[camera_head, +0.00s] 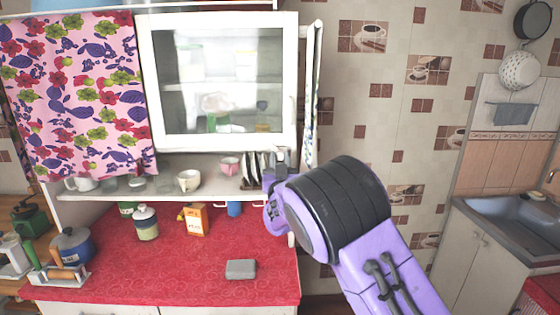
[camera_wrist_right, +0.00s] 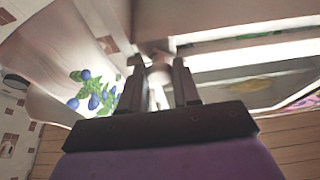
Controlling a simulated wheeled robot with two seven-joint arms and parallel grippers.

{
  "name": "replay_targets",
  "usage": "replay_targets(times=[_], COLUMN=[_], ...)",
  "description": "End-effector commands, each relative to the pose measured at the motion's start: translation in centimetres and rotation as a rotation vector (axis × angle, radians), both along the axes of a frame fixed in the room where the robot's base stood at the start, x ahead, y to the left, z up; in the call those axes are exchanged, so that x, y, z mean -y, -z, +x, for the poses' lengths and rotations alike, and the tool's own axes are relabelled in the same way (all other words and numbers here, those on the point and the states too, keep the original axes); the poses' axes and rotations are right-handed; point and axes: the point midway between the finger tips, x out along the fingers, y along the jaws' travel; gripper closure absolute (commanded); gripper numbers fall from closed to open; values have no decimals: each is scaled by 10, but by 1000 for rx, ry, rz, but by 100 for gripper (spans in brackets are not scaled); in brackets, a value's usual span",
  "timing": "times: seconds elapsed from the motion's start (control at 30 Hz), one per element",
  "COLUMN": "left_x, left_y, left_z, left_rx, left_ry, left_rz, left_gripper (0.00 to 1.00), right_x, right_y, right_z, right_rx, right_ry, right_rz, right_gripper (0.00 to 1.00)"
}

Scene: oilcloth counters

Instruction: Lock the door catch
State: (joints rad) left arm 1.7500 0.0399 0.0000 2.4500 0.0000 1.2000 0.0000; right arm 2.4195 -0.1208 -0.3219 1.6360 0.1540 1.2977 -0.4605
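The white cabinet's glazed door (camera_head: 219,140) stands upright above the red counter and looks closed. My right gripper (camera_head: 280,158) is at the lower right corner of this door. In the right wrist view, a small rounded pale piece, seemingly the door catch (camera_wrist_right: 158,72), sits between the fingertips of my right gripper (camera_wrist_right: 158,65). The fingers are partly closed and appear to bear on its sides. The catch is hidden or too small to make out in the head view. My left gripper is not in view.
A plum-printed panel (camera_wrist_right: 95,92) is close beside the right gripper. Under the door, a shelf holds cups (camera_head: 188,180) and upright plates (camera_head: 250,172). A jar (camera_head: 146,224), an orange box (camera_head: 195,219) and a grey block (camera_head: 240,269) stand on the red counter (camera_head: 190,275).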

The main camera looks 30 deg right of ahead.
Motion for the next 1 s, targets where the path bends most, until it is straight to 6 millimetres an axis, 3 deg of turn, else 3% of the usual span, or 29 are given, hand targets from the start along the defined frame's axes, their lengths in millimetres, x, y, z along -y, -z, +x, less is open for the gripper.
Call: replay_targets(times=[0.43,1.0], left_x=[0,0], left_y=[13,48], left_z=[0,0], left_rx=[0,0], left_ry=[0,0], left_rz=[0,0], left_gripper=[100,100], right_x=[0,-3], right_y=[4,3], right_z=[0,2], right_rx=[48,298], right_ry=[0,0], right_rz=[82,492], right_gripper=[99,99])
